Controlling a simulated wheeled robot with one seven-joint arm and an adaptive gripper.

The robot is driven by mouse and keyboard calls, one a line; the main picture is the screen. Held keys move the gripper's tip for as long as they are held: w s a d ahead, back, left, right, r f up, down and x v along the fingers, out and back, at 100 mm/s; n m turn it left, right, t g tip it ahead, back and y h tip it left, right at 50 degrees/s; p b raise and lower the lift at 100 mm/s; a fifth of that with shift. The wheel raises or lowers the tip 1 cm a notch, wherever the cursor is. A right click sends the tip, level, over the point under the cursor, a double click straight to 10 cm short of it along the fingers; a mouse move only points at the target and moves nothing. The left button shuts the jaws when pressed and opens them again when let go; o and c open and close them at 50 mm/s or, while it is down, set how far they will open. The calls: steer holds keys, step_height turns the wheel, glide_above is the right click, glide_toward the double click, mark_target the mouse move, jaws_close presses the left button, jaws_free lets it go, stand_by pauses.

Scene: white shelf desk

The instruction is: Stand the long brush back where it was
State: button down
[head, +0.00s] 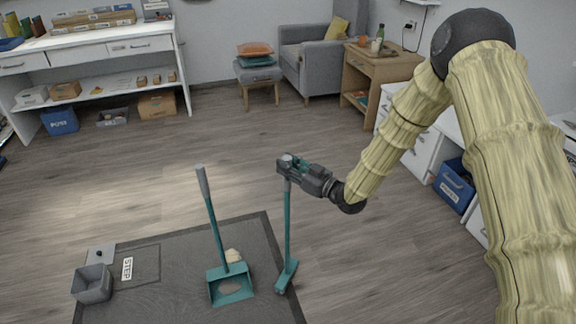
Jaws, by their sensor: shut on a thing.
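The long brush (287,225) has a thin teal handle and a teal head at its foot. My gripper (290,166) is shut on the top of its handle, and the brush hangs or stands nearly upright. Its head (287,276) is at the right edge of the dark mat (170,290); I cannot tell whether it touches the floor. The teal long-handled dustpan (231,287) stands on the mat to the left of the brush, its grey-topped handle leaning left.
A small beige lump (232,256) lies behind the dustpan. A grey bin (92,284) and a STEP label (127,268) are at the mat's left. A white shelf desk (100,50), stool (258,75), armchair (310,60) and wooden cabinet (385,66) stand behind. The middle floor is clear.

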steer(key=shift+f+b, duration=0.3)
steer(key=shift+f, duration=0.25)
stand_by(0.4)
steer(key=c, duration=1.1)
jaws_free()
steer(key=shift+s+d, duration=0.1)
